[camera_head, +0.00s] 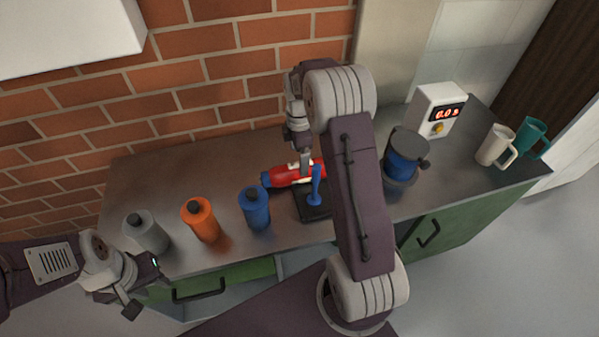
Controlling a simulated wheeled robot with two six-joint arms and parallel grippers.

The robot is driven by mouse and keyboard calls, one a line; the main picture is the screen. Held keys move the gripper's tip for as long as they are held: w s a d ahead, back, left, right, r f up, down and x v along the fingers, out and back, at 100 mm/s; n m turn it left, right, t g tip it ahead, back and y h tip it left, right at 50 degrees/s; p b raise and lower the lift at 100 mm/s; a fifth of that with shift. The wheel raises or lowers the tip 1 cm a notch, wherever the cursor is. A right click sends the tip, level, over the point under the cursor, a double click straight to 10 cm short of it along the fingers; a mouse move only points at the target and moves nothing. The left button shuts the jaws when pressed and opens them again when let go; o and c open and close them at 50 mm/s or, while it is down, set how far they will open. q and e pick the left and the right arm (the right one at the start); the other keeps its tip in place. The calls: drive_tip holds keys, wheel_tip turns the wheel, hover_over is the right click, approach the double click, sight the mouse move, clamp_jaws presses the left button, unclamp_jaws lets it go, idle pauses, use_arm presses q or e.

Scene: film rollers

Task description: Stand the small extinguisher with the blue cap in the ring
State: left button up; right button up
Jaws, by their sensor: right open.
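The small red extinguisher (285,176) lies on its side on the steel counter, its blue cap (265,180) pointing left. A pale band shows near its middle, and my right arm hides its right end. My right gripper (304,168) is open and points down over the extinguisher; I cannot tell whether it touches it. Just in front stands a dark square base (312,214) with a blue upright part (316,188). I cannot make out a clear ring there. My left gripper (146,287) is open and empty in front of the counter's left end.
Grey (148,235), orange (203,222) and blue (256,210) bottles stand along the counter's front left. Right of my arm are a blue-and-black canister (402,160), a white timer box (434,110) and cream (493,146) and green (530,136) mugs. The back left counter is clear.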

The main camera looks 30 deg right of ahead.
sight(296, 173)
drive_tip(key=shift+w+d+f, duration=0.1)
drive_tip(key=shift+f, duration=0.55)
wheel_tip(296, 173, down, 5)
drive_tip(key=shift+f, duration=0.1)
clamp_jaws()
